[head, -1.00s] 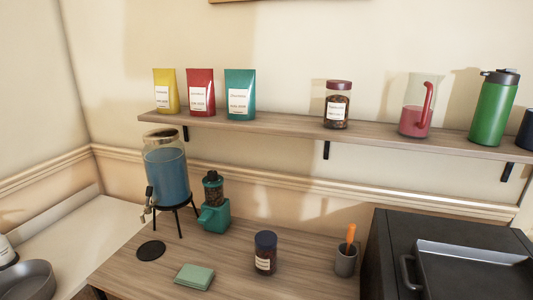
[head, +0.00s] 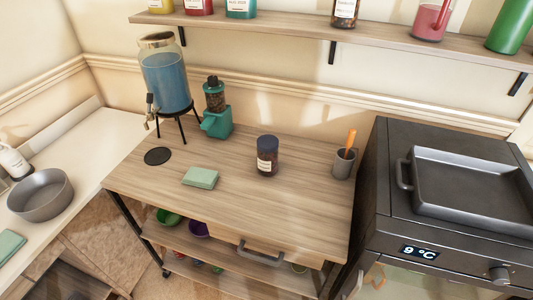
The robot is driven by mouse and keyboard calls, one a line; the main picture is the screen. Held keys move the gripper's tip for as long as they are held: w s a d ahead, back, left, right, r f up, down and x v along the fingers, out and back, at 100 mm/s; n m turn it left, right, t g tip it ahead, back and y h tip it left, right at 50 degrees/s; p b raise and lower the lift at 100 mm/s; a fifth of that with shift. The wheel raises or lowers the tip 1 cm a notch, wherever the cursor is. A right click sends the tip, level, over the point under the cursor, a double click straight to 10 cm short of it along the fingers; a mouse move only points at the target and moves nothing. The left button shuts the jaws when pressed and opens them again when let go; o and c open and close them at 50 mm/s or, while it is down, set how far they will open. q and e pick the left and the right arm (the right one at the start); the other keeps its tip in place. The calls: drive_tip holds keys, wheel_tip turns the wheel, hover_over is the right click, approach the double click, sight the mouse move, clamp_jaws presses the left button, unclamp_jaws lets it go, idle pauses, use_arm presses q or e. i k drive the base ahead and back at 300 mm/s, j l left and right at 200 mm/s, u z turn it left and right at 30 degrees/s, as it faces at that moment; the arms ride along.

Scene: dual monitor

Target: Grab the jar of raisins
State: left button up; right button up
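Two labelled jars with dark contents are in view, and I cannot read which label says raisins. One jar with a dark blue lid (head: 267,156) stands upright on the wooden cart top (head: 240,212), right of its middle. The other jar (head: 345,12) stands on the wall shelf, with its top cut off by the frame edge. Neither of my grippers shows in the head view.
A water dispenser (head: 166,80), green grinder (head: 216,112), folded cloth (head: 200,178) and black coaster (head: 158,156) are on the cart's left. A grey cup with an orange-handled tool (head: 343,163) stands right. A dark appliance (head: 445,215) borders the cart. Its front middle is clear.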

sight(268, 164)
drive_tip(key=j+z, duration=0.1)
drive_tip(key=z, duration=0.35)
drive_tip(key=j+z, duration=0.15)
drive_tip(key=z, duration=0.35)
drive_tip(key=j+z, duration=0.3)
drive_tip(key=j, duration=0.15)
drive_tip(key=j+z, duration=0.3)
drive_tip(key=j, duration=0.15)
drive_tip(key=k+j+z, duration=0.1)
drive_tip(key=j, duration=0.35)
drive_tip(key=k+j+z, duration=0.1)
drive_tip(key=j, duration=0.4)
